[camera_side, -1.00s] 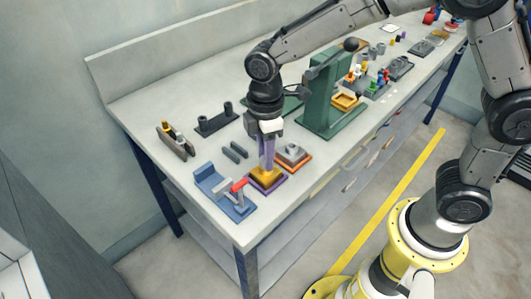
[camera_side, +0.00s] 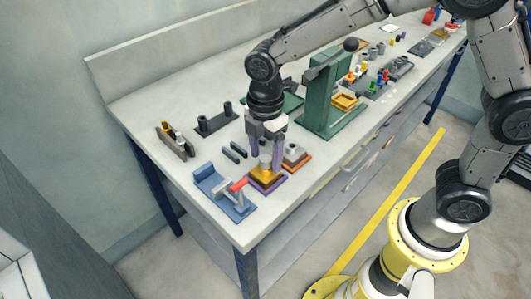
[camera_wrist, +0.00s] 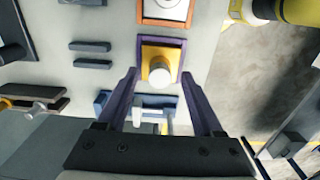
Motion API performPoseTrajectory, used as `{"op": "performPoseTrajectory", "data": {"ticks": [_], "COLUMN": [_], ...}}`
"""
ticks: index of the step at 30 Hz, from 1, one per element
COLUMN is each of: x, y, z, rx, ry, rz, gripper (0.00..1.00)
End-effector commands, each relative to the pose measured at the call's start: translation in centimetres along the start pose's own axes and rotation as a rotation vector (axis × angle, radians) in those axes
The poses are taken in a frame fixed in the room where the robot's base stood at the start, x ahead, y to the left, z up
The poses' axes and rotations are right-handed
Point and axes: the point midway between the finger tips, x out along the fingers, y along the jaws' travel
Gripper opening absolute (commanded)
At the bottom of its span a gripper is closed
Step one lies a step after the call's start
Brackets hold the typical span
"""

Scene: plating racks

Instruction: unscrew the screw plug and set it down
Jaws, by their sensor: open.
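The screw plug (camera_side: 265,163) is a pale grey cylinder standing upright on a yellow block, which sits on a purple base (camera_side: 281,183) near the bench's front edge. In the wrist view the plug (camera_wrist: 161,77) shows its round top, on the yellow block. My gripper (camera_side: 266,150) is just above the block with its purple fingers spread, one to each side of the plug. In the wrist view the open fingers (camera_wrist: 161,85) flank the plug with clear gaps. I cannot tell how far down the plug the fingertips reach.
A blue fixture with a red-handled clamp (camera_side: 238,186) stands close by at the front left. An orange-based block (camera_side: 296,157) is close on the right. Two dark bars (camera_side: 233,153) lie behind. A green press (camera_side: 322,100) stands further right.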

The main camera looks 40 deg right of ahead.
Motion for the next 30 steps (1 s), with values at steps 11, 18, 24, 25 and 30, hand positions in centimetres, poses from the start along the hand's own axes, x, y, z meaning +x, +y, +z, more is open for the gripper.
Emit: {"op": "performPoseTrajectory", "data": {"ticks": [11, 18, 24, 25, 30], "x": [0.0, -1.8, -3.5, -3.5, -3.5], "y": [0.0, 0.1, 0.0, 0.0, 0.0], "z": [0.0, -0.1, 0.0, 0.0, 0.0], "rx": [0.001, 0.001, 0.001, 0.001, 0.001], "ry": [0.0, 0.002, 0.001, 0.001, 0.0], "rz": [0.0, 0.005, 0.002, 0.002, 0.001], "gripper": [0.51, 0.51, 0.51, 0.51, 0.51]}}
